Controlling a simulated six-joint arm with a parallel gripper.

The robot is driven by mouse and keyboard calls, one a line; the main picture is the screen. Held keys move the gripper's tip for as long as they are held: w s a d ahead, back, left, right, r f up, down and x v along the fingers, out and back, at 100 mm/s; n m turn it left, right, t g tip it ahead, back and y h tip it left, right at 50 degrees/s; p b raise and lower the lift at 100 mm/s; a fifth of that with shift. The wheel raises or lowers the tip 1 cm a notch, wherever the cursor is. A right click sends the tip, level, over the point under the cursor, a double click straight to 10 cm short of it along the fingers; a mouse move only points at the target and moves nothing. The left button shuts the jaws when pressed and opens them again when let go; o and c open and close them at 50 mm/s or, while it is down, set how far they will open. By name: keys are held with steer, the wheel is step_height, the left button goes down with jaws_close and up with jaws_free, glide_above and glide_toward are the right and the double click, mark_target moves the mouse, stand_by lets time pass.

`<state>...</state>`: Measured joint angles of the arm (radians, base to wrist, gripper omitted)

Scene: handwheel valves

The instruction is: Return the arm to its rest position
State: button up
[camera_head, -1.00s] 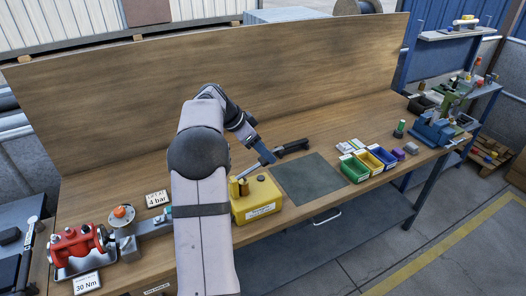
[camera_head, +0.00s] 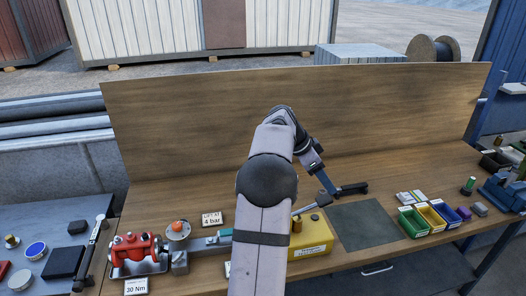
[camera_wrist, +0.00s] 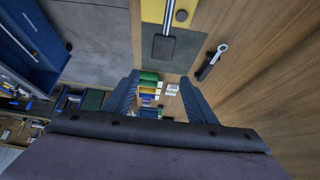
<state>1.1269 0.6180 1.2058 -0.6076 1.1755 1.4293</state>
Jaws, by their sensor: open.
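My arm (camera_head: 265,190) rises from the bottom middle of the head view, bends at the top and slopes down to the right. My gripper (camera_head: 329,187) is small there, above the bench behind the yellow box, and its fingers are hard to make out. In the wrist view my gripper (camera_wrist: 160,90) has its two blue fingers spread apart with nothing between them. Coloured bins show in the gap, farther off.
The yellow box (camera_head: 313,240) with a grey lever stands right of my arm. A dark-handled tool (camera_head: 352,189) lies behind the grey mat (camera_head: 370,228). A red valve body (camera_head: 133,247) stands left. Bins (camera_head: 412,222) stand right. A wooden back panel (camera_head: 400,115) closes the bench.

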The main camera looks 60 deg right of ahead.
steer(key=w+a+f+n+t+y, duration=0.1)
steer(key=w+a+f+n, duration=0.1)
steer(key=w+a+n, duration=0.55)
steer(key=w+a+f+n+t, duration=0.2)
steer(key=w+a, duration=0.3)
steer(key=a, duration=0.6)
steer(key=w+a+f+n+t+y, duration=0.1)
steer(key=w+a+f+n, duration=0.1)
steer(key=w+a+n, duration=0.6)
steer(key=s+a+f+n+y, duration=0.1)
steer(key=s+a+f+n, duration=0.1)
steer(key=a, duration=0.7)
steer(key=s+a+f+n+y, duration=0.1)
steer(key=s+a+n, duration=0.3)
steer(key=a, duration=0.6)
steer(key=s+a+f+n, duration=0.3)
steer(key=s+a+f, duration=0.1)
steer(key=a, duration=0.5)
steer(key=shift+a+t+y, duration=0.35)
steer(key=shift+t+y, duration=0.05)
steer(key=shift+n, duration=0.25)
step_height(320, 180, down, 14)
steer(key=b, duration=1.4)
steer(key=shift+f, duration=0.25)
steer(key=shift+f+b, duration=1.05)
steer(key=shift+b, duration=0.25)
